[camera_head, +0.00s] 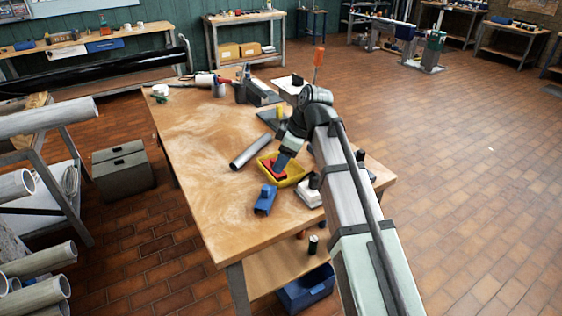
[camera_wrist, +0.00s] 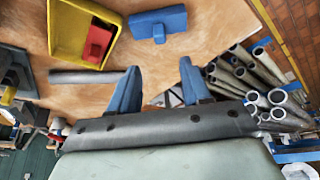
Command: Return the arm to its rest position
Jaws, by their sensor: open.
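My gripper (camera_head: 282,163) hangs from my arm over the workbench (camera_head: 200,150), at the yellow tray in the head view. In the wrist view its two blue fingers (camera_wrist: 158,84) stand wide apart with nothing between them. The yellow tray (camera_head: 295,177) holds a red block (camera_head: 268,167); both also show at the top left of the wrist view, the tray (camera_wrist: 65,32) and the red block (camera_wrist: 97,43). A blue block (camera_head: 265,200) lies on the bench in front of the tray. My arm hides part of the bench's right side.
A grey tube (camera_head: 250,152) lies left of the tray. A white-based object (camera_head: 309,193) sits to its right. Pipes (camera_head: 40,260) are racked at left. The bench's left half is mostly clear.

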